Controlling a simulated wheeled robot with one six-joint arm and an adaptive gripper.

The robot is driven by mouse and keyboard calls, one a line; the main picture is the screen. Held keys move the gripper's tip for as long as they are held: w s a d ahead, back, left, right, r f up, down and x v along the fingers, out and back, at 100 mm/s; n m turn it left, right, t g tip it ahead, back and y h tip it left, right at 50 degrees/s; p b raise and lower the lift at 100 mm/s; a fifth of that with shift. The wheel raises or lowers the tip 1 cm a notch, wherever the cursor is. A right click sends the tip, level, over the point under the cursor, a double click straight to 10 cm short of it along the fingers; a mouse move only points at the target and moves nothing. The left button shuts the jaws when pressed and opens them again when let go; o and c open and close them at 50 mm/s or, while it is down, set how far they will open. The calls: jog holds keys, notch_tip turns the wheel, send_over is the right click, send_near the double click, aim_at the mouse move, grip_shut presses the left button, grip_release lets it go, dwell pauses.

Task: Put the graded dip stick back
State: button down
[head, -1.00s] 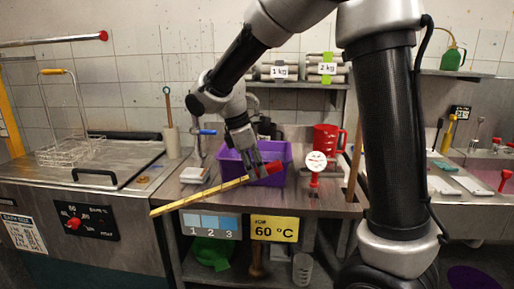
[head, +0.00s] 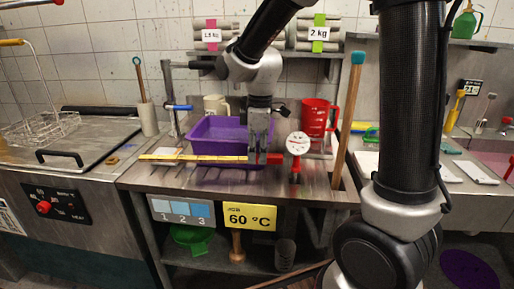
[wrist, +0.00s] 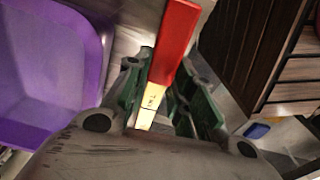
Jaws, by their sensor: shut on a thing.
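The graded dip stick is a long yellow strip (head: 195,158) with a red end (head: 270,159). My gripper (head: 258,158) is shut on it near the red end. The stick lies nearly level across the picture, in front of the purple tub (head: 207,140), its yellow length reaching left. In the wrist view, the red end (wrist: 175,40) points up and away between my fingers (wrist: 155,95), with a short marked yellow part below it. The rest of the stick is hidden there. I cannot tell whether the stick touches the bench.
A white-faced dial on a red stem (head: 297,145) stands just right of the red end. Behind are a red jug (head: 317,118) and a beige mug (head: 215,105). A tall wooden stick with a teal top (head: 348,115) leans at the bench's right. The front bench strip (head: 225,182) looks clear.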

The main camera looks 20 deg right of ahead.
aim_at(257, 185)
jog(key=shift+f, duration=3.9)
jog(key=c, duration=1.1)
grip_release()
jog(key=r, duration=1.2)
jog(key=shift+d, duration=0.2)
